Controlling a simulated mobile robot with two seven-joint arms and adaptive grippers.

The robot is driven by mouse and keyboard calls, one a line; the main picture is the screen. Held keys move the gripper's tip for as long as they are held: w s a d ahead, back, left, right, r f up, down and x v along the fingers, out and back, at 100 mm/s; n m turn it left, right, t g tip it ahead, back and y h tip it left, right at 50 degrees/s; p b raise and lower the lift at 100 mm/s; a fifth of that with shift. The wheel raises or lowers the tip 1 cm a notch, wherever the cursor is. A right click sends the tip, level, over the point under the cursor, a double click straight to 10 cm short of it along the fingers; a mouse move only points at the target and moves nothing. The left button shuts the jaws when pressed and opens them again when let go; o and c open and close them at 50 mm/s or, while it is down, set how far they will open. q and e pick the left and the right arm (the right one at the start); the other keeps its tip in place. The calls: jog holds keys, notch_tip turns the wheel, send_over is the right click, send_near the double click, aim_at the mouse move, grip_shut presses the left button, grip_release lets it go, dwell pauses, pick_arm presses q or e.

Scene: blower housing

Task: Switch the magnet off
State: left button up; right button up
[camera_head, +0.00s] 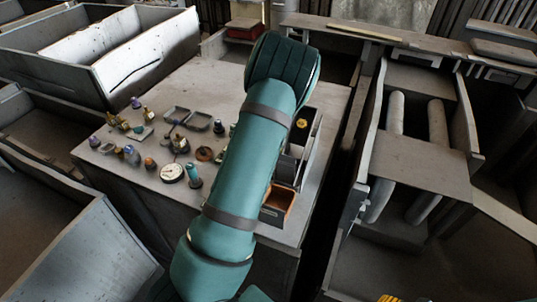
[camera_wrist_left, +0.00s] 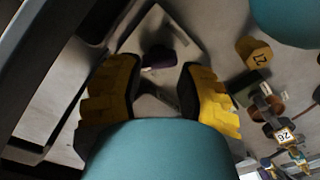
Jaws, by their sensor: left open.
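I cannot clearly pick out the magnet or its switch. In the left wrist view, my left gripper (camera_wrist_left: 160,90) is open, with yellow ribbed fingers. A small dark, purplish piece with a pale end (camera_wrist_left: 158,58) shows between the fingertips, with no visible contact; I cannot tell what it is. In the head view, my teal arm crosses the table and hides its middle; the gripper itself is hidden there. A yellow ribbed piece at the bottom edge, which looks like my right gripper (camera_head: 388,298), barely shows.
The grey table (camera_head: 215,85) holds several small parts and bottles, a round dial (camera_head: 172,172) and an open brown bin (camera_head: 277,204). A pale crate (camera_head: 150,65) stands at the back left.

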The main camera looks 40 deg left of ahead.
pick_arm(q)
jog(key=m+b, duration=0.2)
jog(key=m, duration=0.2)
jog(key=shift+f, duration=0.1)
jog(key=m+b, duration=0.1)
jog(key=m, duration=0.1)
jog(key=shift+w+m+b, duration=0.1)
jog(key=shift+m+b, duration=0.2)
jog(key=m+b, duration=0.1)
jog(key=m, duration=0.2)
jog(key=m+b, duration=0.1)
jog(key=m, duration=0.3)
jog(key=shift+f+b, duration=0.45)
jog(key=shift+f, duration=0.05)
pick_arm(e)
notch_tip(320, 180, down, 8)
jog(key=s, duration=0.1)
jog(key=shift+a+r, duration=0.15)
jog(key=shift+a, duration=0.05)
jog(key=shift+s, duration=0.1)
pick_arm(q)
grip_shut()
